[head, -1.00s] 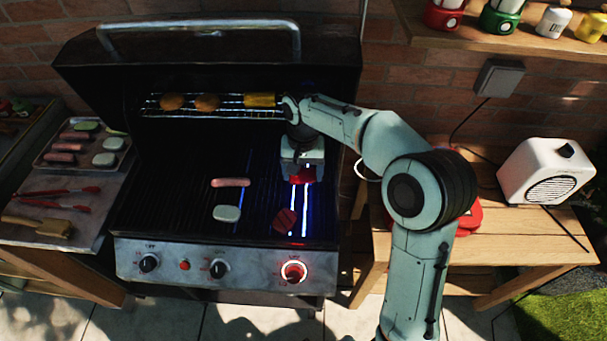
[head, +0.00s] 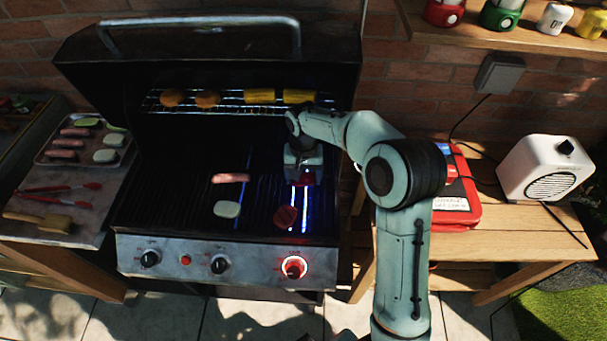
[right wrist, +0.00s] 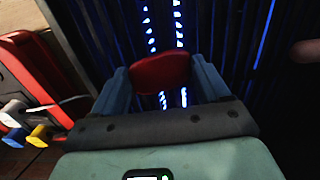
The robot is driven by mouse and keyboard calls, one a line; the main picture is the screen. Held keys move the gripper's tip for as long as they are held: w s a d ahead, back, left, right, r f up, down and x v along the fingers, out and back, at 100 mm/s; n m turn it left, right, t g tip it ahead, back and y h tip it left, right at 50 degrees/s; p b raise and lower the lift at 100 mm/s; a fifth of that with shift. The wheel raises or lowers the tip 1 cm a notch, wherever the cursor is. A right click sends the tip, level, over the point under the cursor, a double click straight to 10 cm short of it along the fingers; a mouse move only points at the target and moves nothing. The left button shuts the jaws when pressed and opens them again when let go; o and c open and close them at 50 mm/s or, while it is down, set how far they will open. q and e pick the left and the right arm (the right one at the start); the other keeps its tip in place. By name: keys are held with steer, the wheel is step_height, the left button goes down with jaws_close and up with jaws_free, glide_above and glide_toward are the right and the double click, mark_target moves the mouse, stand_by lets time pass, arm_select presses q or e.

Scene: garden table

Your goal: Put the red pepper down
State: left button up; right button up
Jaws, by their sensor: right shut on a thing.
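My right gripper (head: 303,180) is low over the right part of the grill grate, above the glowing burner lines. In the right wrist view it is shut on a red pepper piece (right wrist: 160,72), which sits between the two blue fingers over the dark bars. In the head view the gripper hides most or all of this piece, and I cannot tell whether it touches the grate. Another red piece (head: 286,217) lies on the grate nearer the front. My left gripper is not in view.
A sausage (head: 231,178) and a pale green slice (head: 227,209) lie on the grate to the left. The upper rack (head: 228,107) holds corn and round patties. A side shelf (head: 88,225) at left holds a food tray and red tongs. A red case (head: 458,217) stands on the right table.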

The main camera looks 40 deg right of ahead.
mark_target(303, 179)
steer(key=shift+f, duration=0.15)
steer(key=o, duration=1.1)
steer(key=shift+r+p, duration=0.4)
steer(key=shift+r, duration=3.55)
